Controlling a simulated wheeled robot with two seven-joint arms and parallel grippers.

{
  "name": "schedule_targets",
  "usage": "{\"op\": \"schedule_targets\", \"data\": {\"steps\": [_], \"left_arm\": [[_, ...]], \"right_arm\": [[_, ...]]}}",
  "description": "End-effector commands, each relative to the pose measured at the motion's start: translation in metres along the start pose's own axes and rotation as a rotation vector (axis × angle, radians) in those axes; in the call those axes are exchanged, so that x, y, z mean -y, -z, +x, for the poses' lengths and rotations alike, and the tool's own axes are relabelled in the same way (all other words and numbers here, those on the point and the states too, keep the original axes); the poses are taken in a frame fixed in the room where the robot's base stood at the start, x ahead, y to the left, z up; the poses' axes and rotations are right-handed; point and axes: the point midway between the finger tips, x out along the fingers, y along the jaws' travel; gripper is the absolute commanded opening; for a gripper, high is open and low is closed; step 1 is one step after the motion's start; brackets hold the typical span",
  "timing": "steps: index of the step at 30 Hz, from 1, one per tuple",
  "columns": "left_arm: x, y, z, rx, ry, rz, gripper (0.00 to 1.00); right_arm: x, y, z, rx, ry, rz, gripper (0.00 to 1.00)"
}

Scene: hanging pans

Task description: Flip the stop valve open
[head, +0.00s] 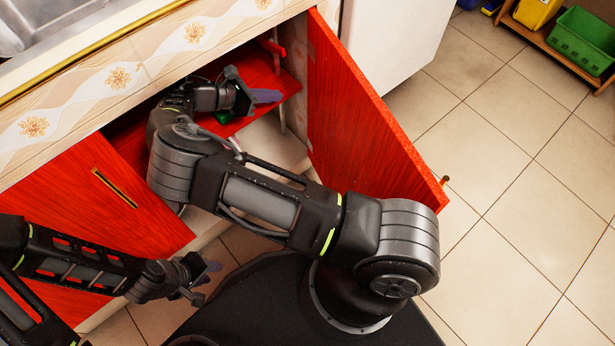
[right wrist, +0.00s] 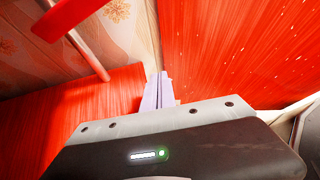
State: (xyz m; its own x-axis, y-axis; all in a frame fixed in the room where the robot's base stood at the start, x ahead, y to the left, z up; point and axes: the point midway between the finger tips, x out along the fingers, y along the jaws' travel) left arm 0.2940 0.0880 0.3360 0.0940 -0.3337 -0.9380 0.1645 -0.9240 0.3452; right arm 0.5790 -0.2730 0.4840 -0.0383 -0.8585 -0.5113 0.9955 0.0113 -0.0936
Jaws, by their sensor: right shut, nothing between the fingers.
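A red lever-like piece (head: 272,46) shows at the upper right inside the open cabinet, near the door hinge side. It looks like the stop valve's handle, but its full shape is hard to make out. In the right wrist view a red bar with an arm slanting down (right wrist: 88,52) shows at upper left, apart from the fingers. My right gripper (head: 266,96) reaches into the cabinet, below the red piece; its pale fingers (right wrist: 159,92) are together and empty. My left gripper (head: 205,282) hangs outside, in front of the cabinet; its finger gap is unclear.
The red cabinet door (head: 365,120) stands open to the right of my right arm. The patterned counter front (head: 120,77) and sink (head: 45,25) are above the opening. A closed red door (head: 90,200) is at left. Tiled floor (head: 500,160) is clear at right.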

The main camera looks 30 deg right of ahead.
Motion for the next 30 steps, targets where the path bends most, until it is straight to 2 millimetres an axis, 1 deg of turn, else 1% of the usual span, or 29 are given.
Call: {"op": "schedule_targets", "data": {"steps": [1,5,9,15,19,23,26,30], "left_arm": [[-0.003,0.000,-0.007,0.000,0.000,0.000,0.33],[-0.006,0.001,-0.016,0.000,0.000,0.000,0.33],[-0.010,0.001,-0.027,0.000,0.000,0.000,0.33],[-0.015,0.002,-0.042,0.000,0.000,0.000,0.33],[-0.019,0.002,-0.053,0.000,0.000,0.000,0.33],[-0.023,0.002,-0.064,0.000,0.000,0.000,0.33],[-0.027,0.003,-0.072,0.000,0.000,0.000,0.33],[-0.031,0.003,-0.084,0.000,0.000,0.000,0.33]], "right_arm": [[0.007,-0.001,0.007,-0.026,0.016,0.015,0.00],[0.021,0.008,0.026,-0.090,0.046,0.056,0.00],[0.039,0.019,0.045,-0.163,0.083,0.108,0.00],[0.069,0.037,0.065,-0.265,0.140,0.188,0.00],[0.090,0.050,0.073,-0.336,0.185,0.251,0.00],[0.112,0.063,0.076,-0.405,0.230,0.317,0.00],[0.130,0.073,0.076,-0.457,0.268,0.369,0.00],[0.154,0.086,0.071,-0.530,0.323,0.448,0.00]]}}
